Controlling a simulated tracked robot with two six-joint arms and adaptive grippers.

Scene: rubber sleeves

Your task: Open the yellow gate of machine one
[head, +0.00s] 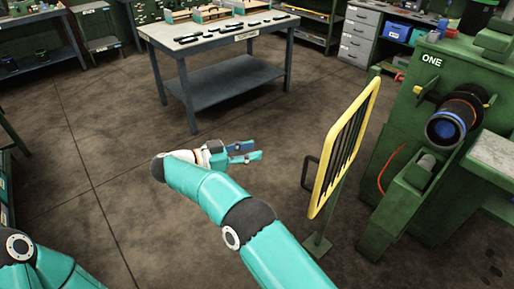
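The yellow gate (343,148) has a yellow frame with dark upright bars and stands on a green post in front of machine one (425,85), which is green and marked "ONE". A dark handle (306,172) sticks out from the gate's left side. My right gripper (257,151) is to the left of the handle, apart from it, with its fingers pointing right toward the gate. Its two teal fingers are spread with a gap and nothing between them. My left arm shows only at the bottom left; its gripper is out of view.
A grey-topped table (225,35) with dark parts on it stands at the back. Grey drawers (358,38) and blue bins (398,31) are at the back right. An orange cable (388,165) hangs on the machine. The floor around my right gripper is clear.

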